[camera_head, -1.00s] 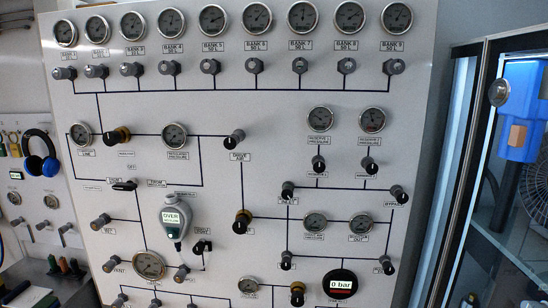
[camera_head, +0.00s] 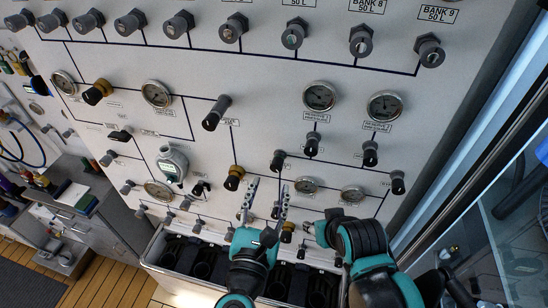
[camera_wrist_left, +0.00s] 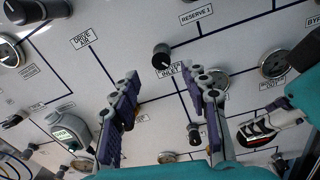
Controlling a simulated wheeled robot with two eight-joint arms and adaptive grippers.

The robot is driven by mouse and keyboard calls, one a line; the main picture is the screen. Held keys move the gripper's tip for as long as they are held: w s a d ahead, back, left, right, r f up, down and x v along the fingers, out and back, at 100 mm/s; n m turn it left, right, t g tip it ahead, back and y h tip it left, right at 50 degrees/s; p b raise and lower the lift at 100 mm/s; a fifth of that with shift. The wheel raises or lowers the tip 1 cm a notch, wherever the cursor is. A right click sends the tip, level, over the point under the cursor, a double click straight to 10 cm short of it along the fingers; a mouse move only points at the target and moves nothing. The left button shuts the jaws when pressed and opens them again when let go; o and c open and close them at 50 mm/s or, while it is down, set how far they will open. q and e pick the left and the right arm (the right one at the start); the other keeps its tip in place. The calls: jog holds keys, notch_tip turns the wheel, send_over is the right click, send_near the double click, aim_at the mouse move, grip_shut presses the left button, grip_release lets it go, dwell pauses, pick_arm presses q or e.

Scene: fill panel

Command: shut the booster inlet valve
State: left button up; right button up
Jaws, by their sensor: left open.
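A white panel carries black knobs joined by dark lines.
Other knobs and gauges surround this one: a RESERVE 1 knob (camera_head: 312,144) up right, a gauge (camera_head: 306,185) right, and a brass-collared knob (camera_head: 234,177) left. A grey handheld meter (camera_head: 172,163) hangs further left. A dark-lined bin (camera_head: 205,262) stands below the panel.

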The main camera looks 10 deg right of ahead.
aim_at(276, 168)
pick_arm(q)
jog(key=x, duration=0.6)
jog(key=shift+w+d+b, duration=0.15)
jog(key=shift+w+b, duration=0.15)
jog(key=shift+w, duration=0.1)
grip_shut()
